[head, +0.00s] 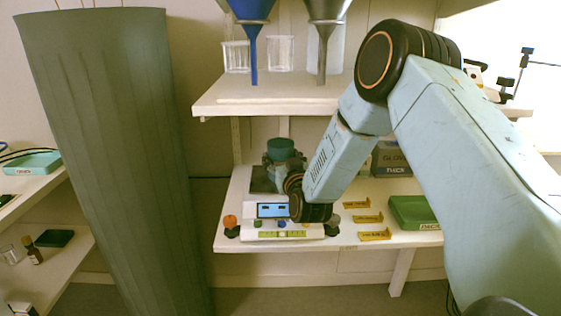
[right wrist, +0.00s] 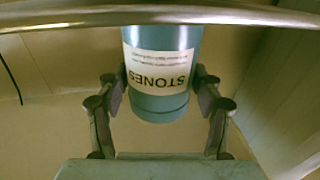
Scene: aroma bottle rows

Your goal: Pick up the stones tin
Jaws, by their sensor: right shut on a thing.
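The stones tin is a blue-green cylinder; its top (head: 281,148) shows above the balance in the head view. In the right wrist view the tin (right wrist: 160,103) sits between the fingers, and its white STONES label reads upside down. My right gripper (head: 282,162) is shut on the tin, with one finger on each side (right wrist: 160,80). The tin's lower part is hidden in the head view, so I cannot tell whether it touches the balance (head: 268,230). My left gripper is not in view.
The upper shelf (head: 290,104) carries beakers and holds a blue funnel (head: 251,40) and a grey funnel (head: 324,45) above the balance. Yellow tags (head: 368,218) and a green tray (head: 412,212) lie to the right. A large green column (head: 112,160) stands left.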

